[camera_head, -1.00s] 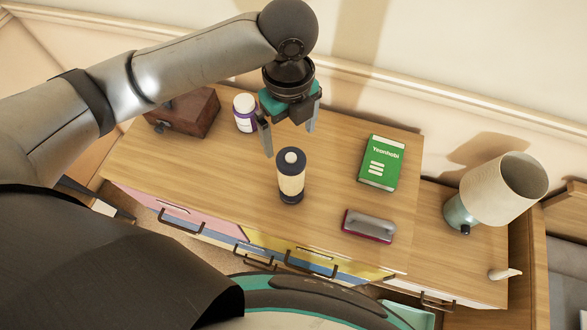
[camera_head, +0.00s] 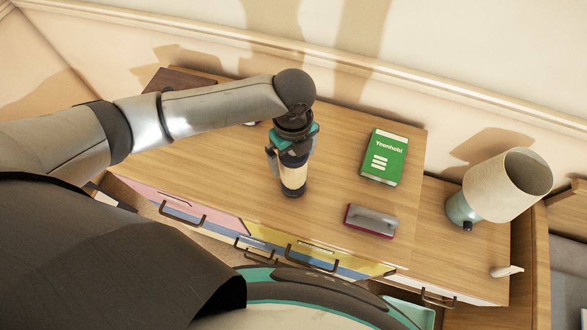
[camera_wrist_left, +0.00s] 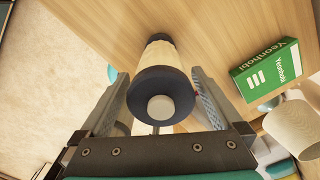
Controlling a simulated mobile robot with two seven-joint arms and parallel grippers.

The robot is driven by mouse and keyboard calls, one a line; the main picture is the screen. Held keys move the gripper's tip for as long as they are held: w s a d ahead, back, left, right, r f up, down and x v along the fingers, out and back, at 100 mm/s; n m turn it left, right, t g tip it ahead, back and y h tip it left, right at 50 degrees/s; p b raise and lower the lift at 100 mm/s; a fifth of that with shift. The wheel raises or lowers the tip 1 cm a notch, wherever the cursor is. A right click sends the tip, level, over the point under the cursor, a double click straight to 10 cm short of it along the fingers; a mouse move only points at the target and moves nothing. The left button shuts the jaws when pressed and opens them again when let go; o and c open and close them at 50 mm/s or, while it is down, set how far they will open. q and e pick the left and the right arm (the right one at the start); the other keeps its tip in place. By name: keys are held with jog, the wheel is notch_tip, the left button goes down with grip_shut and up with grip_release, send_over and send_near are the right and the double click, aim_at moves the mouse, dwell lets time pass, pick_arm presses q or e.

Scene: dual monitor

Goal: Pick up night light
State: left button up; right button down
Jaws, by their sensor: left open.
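The night light (camera_head: 293,178) is a cream cylinder with a dark base and dark top, standing upright on the wooden dresser top. In the left wrist view the night light (camera_wrist_left: 160,90) lies between the two fingers, its dark cap and pale round knob facing the camera. My left gripper (camera_head: 288,167) is over its upper part, with one finger on each side. The left gripper (camera_wrist_left: 160,100) is open; a gap shows beside the left finger, and contact on the right side is hard to judge. The night light's upper part is hidden in the head view. My right gripper is not in view.
A lamp (camera_head: 508,185) stands farther right. A brown wooden box (camera_head: 180,80) is behind my left arm. Drawers with handles face the front.

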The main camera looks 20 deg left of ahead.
pick_arm(q)
grip_shut()
dwell(0.8)
